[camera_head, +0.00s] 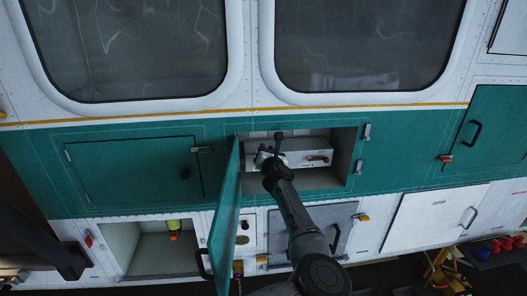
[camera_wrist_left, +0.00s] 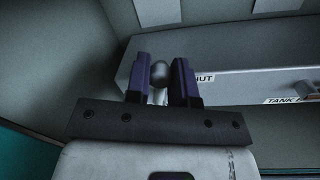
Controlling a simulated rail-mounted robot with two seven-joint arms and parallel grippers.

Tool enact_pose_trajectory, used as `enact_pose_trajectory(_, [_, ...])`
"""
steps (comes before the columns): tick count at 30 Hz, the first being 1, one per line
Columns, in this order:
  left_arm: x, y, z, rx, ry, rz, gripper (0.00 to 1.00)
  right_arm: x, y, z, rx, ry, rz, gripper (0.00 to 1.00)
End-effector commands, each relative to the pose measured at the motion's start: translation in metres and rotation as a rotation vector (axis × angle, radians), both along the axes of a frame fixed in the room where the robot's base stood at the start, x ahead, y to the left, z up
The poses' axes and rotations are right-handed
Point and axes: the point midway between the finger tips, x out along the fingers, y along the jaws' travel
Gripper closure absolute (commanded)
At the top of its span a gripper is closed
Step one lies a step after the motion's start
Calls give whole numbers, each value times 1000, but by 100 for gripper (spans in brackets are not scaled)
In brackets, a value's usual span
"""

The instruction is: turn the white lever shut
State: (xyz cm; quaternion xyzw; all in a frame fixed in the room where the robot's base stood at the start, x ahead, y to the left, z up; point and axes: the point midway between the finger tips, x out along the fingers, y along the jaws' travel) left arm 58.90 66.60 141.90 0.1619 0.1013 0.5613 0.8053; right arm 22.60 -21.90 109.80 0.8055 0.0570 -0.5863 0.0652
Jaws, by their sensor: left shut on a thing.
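My left gripper (camera_head: 279,139) is inside the open compartment in the teal band, at the left end of a pale grey box (camera_head: 325,152). In the left wrist view its two dark fingers (camera_wrist_left: 159,75) are shut on the white lever (camera_wrist_left: 158,72). Only the lever's rounded grey-white end and a bit of shaft show between the fingers. A label ending in "UT" is partly hidden behind the right finger, and a "TANK" label (camera_wrist_left: 286,100) sits further right. In the head view the gripper hides the lever. My right gripper is not in view.
The compartment's teal door (camera_head: 226,215) stands open just left of my arm. The compartment wall (camera_head: 345,150) closes in on the right. A brownish handle (camera_head: 318,158) is on the box front. An open lower bay (camera_head: 150,250) lies at the left.

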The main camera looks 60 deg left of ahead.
Motion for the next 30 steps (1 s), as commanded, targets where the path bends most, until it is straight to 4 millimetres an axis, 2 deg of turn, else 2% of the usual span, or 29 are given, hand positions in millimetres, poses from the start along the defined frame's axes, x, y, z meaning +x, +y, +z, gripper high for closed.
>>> enact_pose_trajectory(15, [16,-7,-7,137,291,0,100,0,3,3,9,0,-6,57])
enact_pose_trajectory(30, [19,-9,-9,168,356,0,100,0,1,4,3,-1,-2,57])
